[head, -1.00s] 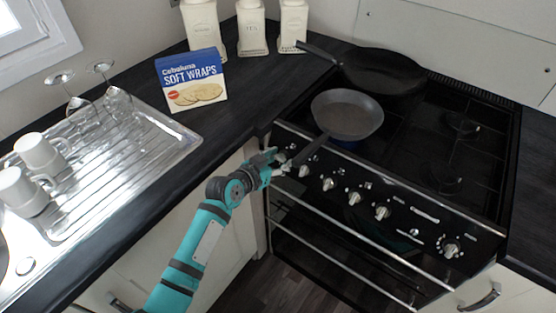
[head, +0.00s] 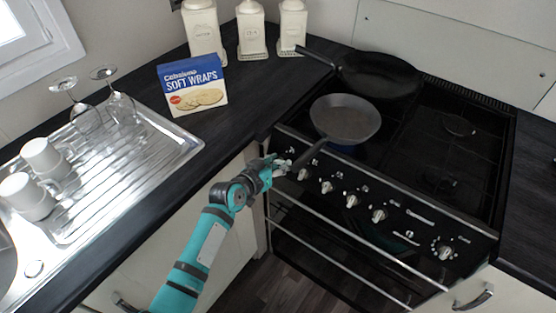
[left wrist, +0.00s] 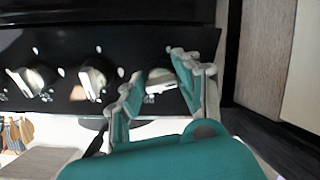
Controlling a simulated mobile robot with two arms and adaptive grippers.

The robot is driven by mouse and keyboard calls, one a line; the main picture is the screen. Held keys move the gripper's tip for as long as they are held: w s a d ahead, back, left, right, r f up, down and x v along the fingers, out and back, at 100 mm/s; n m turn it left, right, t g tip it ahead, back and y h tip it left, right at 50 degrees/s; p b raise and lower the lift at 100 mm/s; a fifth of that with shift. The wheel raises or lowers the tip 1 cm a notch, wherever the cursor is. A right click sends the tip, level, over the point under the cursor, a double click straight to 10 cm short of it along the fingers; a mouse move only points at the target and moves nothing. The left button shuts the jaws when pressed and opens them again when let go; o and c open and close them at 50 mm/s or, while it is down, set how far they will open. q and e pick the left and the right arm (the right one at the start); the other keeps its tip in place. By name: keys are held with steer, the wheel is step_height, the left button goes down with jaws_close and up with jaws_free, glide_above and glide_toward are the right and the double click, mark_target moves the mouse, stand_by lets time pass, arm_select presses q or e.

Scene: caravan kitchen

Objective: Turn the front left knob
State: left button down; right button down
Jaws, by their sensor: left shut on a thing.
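A row of silver knobs runs along the stove's black front panel. My left gripper (head: 280,166) is at the leftmost end of this row, shut on the end knob, which it mostly hides in the head view. In the left wrist view, this silver knob (left wrist: 160,80) sits between the two teal fingers of the left gripper (left wrist: 160,86). Neighbouring knobs show beside it: one (left wrist: 92,82) close by and another (left wrist: 33,82) farther left. No label clearly tells which burner the held knob serves. My right gripper is not in view.
A small pan (head: 345,118) stands on the stove, its handle reaching over the panel near my gripper. A larger dark pan (head: 380,74) is behind it. The soft wraps box (head: 193,88) and steel drainer (head: 125,170) are on the left counter. Oven rails run below the knobs.

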arm_select(q)
steer(key=shift+n+p, duration=1.05)
steer(key=shift+n, duration=0.95)
steer(key=c, duration=1)
jaws_free()
steer(key=shift+o, duration=0.2)
steer(key=v, duration=1.2)
